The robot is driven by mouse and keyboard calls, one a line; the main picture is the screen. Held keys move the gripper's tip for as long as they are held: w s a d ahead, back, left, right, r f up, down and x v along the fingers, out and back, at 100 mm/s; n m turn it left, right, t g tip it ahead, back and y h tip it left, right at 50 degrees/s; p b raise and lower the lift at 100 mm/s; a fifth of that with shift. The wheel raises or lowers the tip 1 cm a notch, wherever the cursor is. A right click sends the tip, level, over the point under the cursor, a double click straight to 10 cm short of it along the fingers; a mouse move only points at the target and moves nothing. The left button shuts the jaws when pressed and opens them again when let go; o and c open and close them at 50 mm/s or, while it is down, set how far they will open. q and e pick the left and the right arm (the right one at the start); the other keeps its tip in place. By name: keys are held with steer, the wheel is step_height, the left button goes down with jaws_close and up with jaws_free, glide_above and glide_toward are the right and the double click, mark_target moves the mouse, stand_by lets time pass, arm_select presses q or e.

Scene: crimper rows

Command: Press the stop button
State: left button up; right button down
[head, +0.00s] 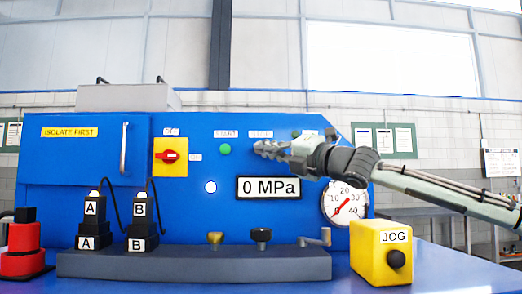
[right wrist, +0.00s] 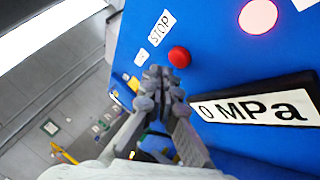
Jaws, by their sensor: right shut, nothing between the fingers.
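The red stop button (right wrist: 180,57) shows on the blue panel in the right wrist view, beside its STOP label (right wrist: 162,28). My right gripper (right wrist: 157,73) is shut and empty. In that view its fingertips are just beside the button; I cannot tell how far they are from the panel. In the head view my right gripper (head: 257,147) reaches in from the right in front of the panel, just below the partly covered label (head: 260,134), and hides the stop button. My left gripper is not in view.
The green start button (head: 225,149) is left of the gripper. The 0 MPa display (head: 268,188) and pressure gauge (head: 345,204) are below. A yellow switch plate (head: 170,157), black connectors (head: 140,227) and a yellow JOG box (head: 381,252) are also around.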

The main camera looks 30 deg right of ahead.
stand_by(0.8)
steer(key=shift+w+d, duration=0.2)
steer(key=shift+w, duration=0.15)
steer(key=shift+w+d, duration=0.3)
steer(key=shift+w, duration=0.1)
stand_by(0.7)
stand_by(0.3)
steer(key=shift+s+a+p, duration=0.45)
steer(key=shift+s+a, duration=0.05)
steer(key=shift+s, duration=0.25)
